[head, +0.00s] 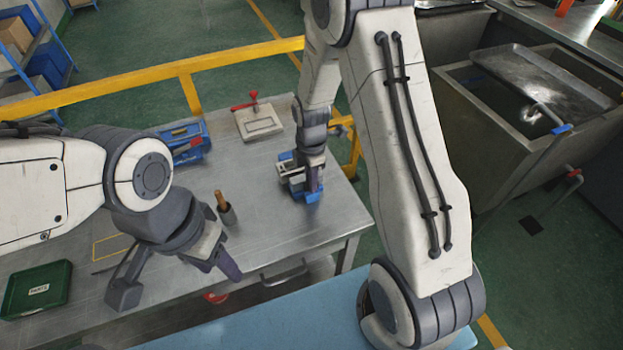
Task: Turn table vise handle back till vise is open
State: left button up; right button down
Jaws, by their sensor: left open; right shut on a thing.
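The blue table vise (285,157) stands near the right end of the metal table. My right arm reaches down over it, and my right gripper (314,184) is shut at the vise's near right side, where the handle sits. The gripper covers the handle, and the gap between the vise jaws cannot be made out. My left gripper (178,274) is open and empty, with its fingers spread above the table's front left part, well apart from the vise.
The metal table (270,222) also holds a cup with a wooden-handled tool (226,209), a blue toolbox (188,143), a plate with a red clamp (259,122) and a green box (38,288). A yellow rail (240,57) runs behind. A sink (497,130) stands right.

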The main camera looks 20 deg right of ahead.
jog(key=shift+w+r, duration=0.1)
jog(key=c, duration=0.8)
grip_release()
